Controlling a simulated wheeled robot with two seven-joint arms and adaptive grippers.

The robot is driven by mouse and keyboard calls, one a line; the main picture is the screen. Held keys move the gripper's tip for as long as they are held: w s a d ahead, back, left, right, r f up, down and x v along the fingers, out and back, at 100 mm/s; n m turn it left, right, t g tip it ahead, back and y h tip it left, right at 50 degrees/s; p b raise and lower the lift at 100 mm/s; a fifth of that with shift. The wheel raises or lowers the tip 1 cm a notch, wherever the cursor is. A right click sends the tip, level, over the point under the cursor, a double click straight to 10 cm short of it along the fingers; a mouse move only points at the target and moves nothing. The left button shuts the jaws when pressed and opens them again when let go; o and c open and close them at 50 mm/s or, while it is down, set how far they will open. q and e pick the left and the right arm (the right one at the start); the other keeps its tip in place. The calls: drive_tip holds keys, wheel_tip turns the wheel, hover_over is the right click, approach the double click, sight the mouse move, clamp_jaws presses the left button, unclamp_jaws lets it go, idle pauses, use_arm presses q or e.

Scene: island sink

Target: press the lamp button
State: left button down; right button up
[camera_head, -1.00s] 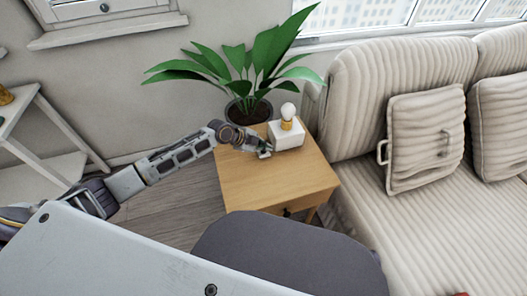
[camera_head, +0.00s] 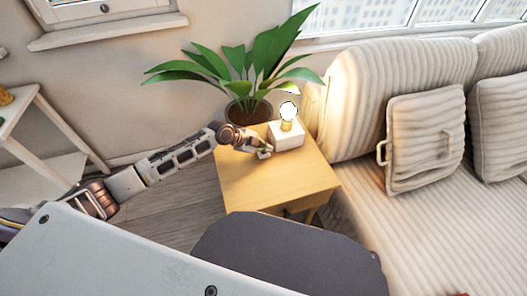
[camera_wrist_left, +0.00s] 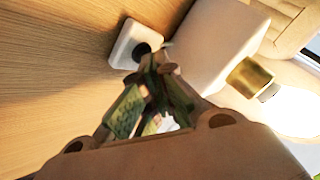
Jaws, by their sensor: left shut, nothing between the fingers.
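The lamp has a white block base (camera_head: 287,135), a brass socket and a bulb (camera_head: 288,111) that is glowing. It stands on the wooden side table. The lamp base also shows in the left wrist view (camera_wrist_left: 215,45). A small white switch plate with a dark round button (camera_wrist_left: 141,50) lies on the table beside the base. My left gripper (camera_head: 264,152) is shut and empty. In the left wrist view its fingertips (camera_wrist_left: 158,66) are right at the button, partly covering it; I cannot tell if they touch. My right gripper is not in view.
The wooden side table (camera_head: 265,190) has clear room in front of the lamp. A potted plant (camera_head: 248,108) stands behind the lamp. A beige sofa (camera_head: 400,75) is on the right, and a white shelf (camera_head: 62,125) is at the left.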

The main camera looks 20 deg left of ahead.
use_arm(q)
drive_tip(key=shift+r, duration=0.15)
drive_tip(key=shift+r+p, duration=0.35)
drive_tip(key=shift+r, duration=0.05)
drive_tip(key=shift+r+p, duration=2.3)
drive_tip(key=shift+r, duration=0.7)
